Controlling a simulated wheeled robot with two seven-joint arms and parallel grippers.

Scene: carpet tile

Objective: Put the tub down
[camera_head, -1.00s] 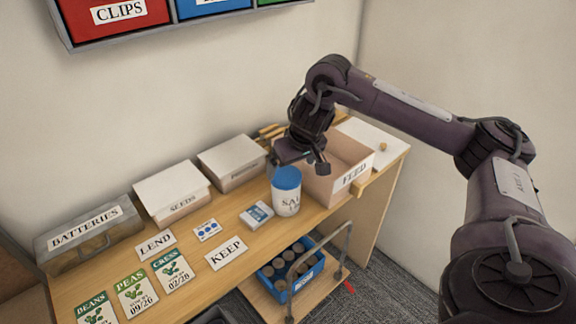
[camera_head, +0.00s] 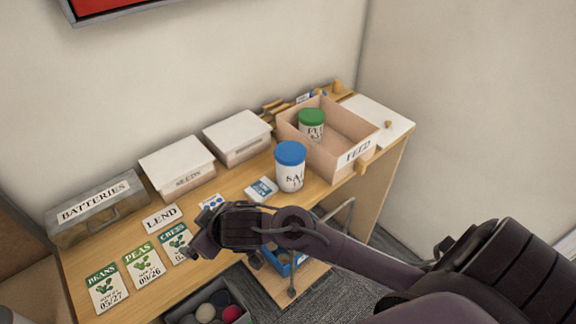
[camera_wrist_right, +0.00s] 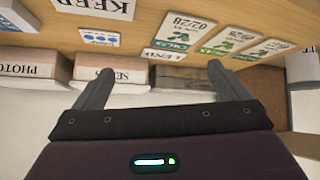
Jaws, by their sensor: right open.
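A white tub with a blue lid (camera_head: 290,168) stands upright on the wooden desk, just left of the FEED box (camera_head: 362,150). A second white tub with a green lid (camera_head: 312,124) is inside that box, at its far left. My right gripper (camera_head: 205,246) is over the front of the desk by the cards, away from both tubs. In the right wrist view its fingers (camera_wrist_right: 160,85) are spread with nothing between them. The KEEP card is hidden behind my right arm in the head view but shows in the wrist view (camera_wrist_right: 103,8). My left gripper is not in view.
A BATTERIES case (camera_head: 97,211), a SEEDS box (camera_head: 178,166) and another lidded box (camera_head: 238,137) line the back. Seed packets (camera_head: 144,262) lie in front. A blue crate (camera_head: 285,262) and a bin of balls (camera_head: 210,306) are lower down.

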